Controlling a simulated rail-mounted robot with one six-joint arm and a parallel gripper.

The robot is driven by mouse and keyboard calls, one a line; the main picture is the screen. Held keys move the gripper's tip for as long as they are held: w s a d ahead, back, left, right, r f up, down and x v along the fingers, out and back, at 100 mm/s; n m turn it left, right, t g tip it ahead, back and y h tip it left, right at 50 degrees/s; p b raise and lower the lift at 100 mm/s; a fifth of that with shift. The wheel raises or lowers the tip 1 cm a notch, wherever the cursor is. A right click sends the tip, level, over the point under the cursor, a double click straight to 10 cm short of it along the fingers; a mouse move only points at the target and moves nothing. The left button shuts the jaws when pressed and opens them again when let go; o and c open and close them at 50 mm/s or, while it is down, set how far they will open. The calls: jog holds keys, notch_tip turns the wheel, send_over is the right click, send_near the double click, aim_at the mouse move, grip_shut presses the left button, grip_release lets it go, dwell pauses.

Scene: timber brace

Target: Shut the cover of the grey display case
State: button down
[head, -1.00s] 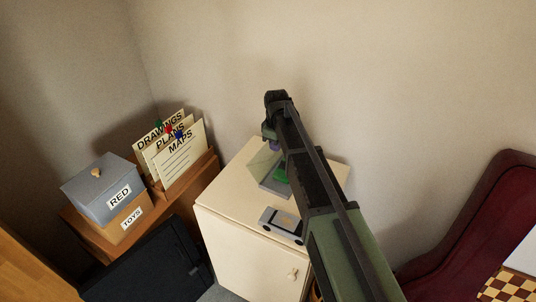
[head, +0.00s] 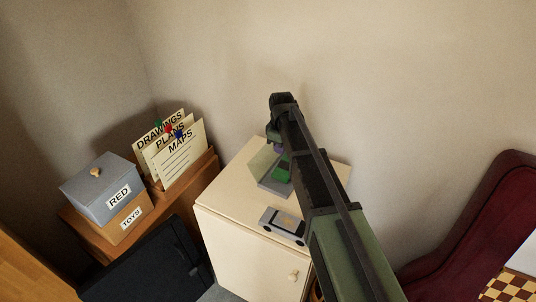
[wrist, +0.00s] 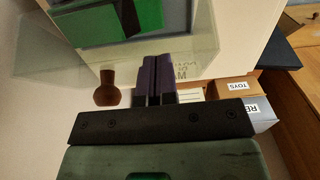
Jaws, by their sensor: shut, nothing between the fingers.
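The grey display case (head: 270,187) sits on the cream cabinet top, with a green item inside it. Its clear cover (head: 262,158) stands raised at the back left and looks open. My arm hides the case's right part. In the wrist view the case's grey body (wrist: 178,20) and green contents are at the top, and the see-through cover (wrist: 50,62) spreads to the left. My gripper (wrist: 166,62), with purple fingers, is shut and empty beside the case; it also shows in the head view (head: 277,146), close to the cover. I cannot tell whether they touch.
A toy car (head: 284,225) lies on the cabinet (head: 235,205) in front of the case. A grey box marked RED (head: 103,190) and a card holder (head: 185,160) stand at left. A brown knob-like thing (wrist: 107,90) shows in the wrist view.

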aim_at(286, 162)
jog(key=shift+s+d+f, duration=0.2)
jog(key=shift+s+d, duration=0.3)
jog(key=shift+d, duration=0.3)
jog(key=shift+s+d+f+b, duration=0.35)
jog(key=shift+f+b, duration=0.15)
jog(key=shift+b, duration=0.2)
jog(key=shift+w+r, duration=0.1)
notch_tip(286, 162, up, 9)
jog(key=p, duration=0.9)
